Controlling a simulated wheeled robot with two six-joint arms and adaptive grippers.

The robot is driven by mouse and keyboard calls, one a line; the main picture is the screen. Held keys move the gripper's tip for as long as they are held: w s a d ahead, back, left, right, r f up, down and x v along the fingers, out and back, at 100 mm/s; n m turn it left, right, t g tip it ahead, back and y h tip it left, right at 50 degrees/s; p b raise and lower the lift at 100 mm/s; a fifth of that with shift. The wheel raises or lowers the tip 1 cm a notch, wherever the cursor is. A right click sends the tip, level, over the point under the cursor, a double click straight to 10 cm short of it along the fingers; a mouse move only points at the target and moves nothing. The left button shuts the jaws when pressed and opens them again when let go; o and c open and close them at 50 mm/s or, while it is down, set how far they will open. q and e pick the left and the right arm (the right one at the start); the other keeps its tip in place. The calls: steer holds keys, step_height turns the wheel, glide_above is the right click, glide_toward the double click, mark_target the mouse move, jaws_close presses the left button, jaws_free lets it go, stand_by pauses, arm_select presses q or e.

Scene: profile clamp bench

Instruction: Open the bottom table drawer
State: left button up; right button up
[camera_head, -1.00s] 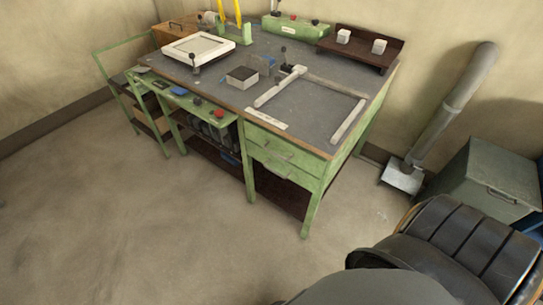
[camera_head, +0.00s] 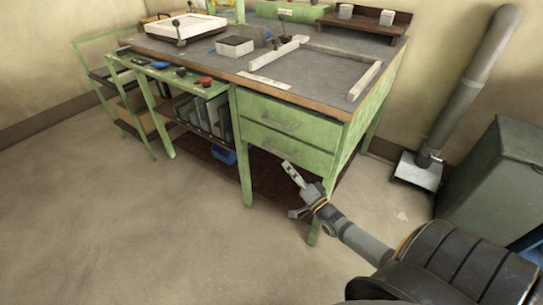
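The green table (camera_head: 340,108) has two drawers stacked under its right end. The bottom table drawer (camera_head: 305,155) is shut, its front flush, with a small handle (camera_head: 274,148) left of its middle. The top drawer (camera_head: 300,118) above it is also shut. My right gripper (camera_head: 290,190) is in front of and below the bottom drawer in the picture, its fingers spread and nothing between them. One finger overlaps the drawer's lower edge in the view; I cannot tell whether it touches. My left gripper is not in view.
A table leg (camera_head: 245,150) stands left of the drawers, with a dark lower shelf (camera_head: 270,180) beneath them. A grey pipe (camera_head: 460,100) and a green metal box (camera_head: 495,175) stand at the right. The floor in front is clear.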

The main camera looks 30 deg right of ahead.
mark_target(275, 151)
steer(key=b+x, duration=0.2)
steer(key=x, duration=0.6)
steer(key=shift+w+f, duration=0.1)
steer(key=shift+f, duration=0.1)
steer(key=shift+w+r+b, duration=0.25)
steer(key=shift+w+b, duration=0.05)
steer(key=shift+w, duration=0.2)
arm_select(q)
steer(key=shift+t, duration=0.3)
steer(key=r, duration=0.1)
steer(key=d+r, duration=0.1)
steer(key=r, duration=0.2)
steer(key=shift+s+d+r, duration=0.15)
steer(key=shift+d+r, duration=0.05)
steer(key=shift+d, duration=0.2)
arm_select(e)
steer(key=shift+c, duration=0.4)
jaws_close()
